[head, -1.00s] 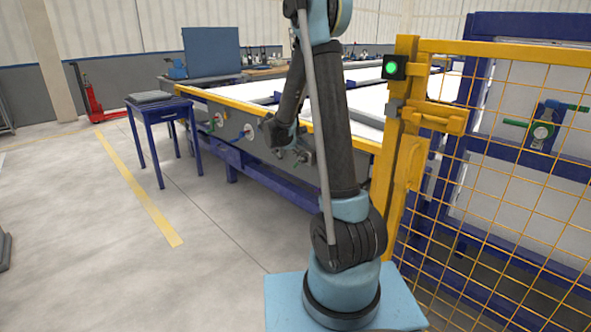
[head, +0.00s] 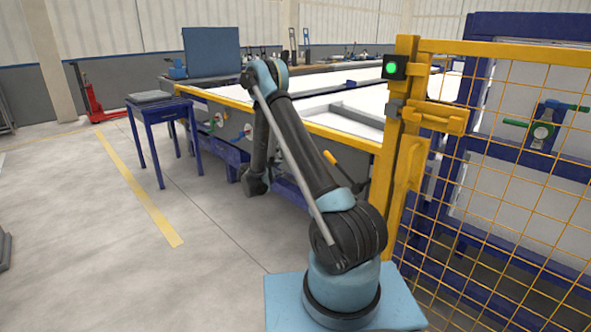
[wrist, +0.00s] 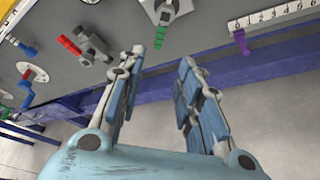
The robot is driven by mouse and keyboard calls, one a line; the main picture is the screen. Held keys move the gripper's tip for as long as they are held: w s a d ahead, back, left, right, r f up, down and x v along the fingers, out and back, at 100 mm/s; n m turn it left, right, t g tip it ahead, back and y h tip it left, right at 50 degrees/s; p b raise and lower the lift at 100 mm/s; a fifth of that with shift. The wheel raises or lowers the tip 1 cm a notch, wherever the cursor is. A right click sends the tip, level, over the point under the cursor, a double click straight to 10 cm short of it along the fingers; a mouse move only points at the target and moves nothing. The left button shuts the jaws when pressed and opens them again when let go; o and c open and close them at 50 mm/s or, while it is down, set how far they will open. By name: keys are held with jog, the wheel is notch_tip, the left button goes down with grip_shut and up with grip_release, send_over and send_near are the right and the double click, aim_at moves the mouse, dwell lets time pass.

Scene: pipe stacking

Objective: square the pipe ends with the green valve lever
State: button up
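My gripper (wrist: 161,72) is open and empty, its two blue-grey fingers apart in the wrist view. A green lever (wrist: 159,38) hangs from a grey valve on a pale plate (wrist: 165,10), at the top of that view. It lies just beyond the fingertips, in line with the gap between them, and does not touch them. The valve's upper part is cut off by the picture edge. In the head view my gripper (head: 256,183) hangs low beside the bench front, too dark and small to read. My arm hides part of that front.
A red-handled valve (wrist: 70,45), a blue handle (wrist: 26,85) and a purple handle (wrist: 240,42) are near on the same panel. A blue rail (wrist: 240,75) runs below.

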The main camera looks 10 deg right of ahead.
jog(key=x, duration=1.7)
jog(key=shift+w+f, duration=0.1)
jog(key=shift+f, duration=0.05)
grip_shut()
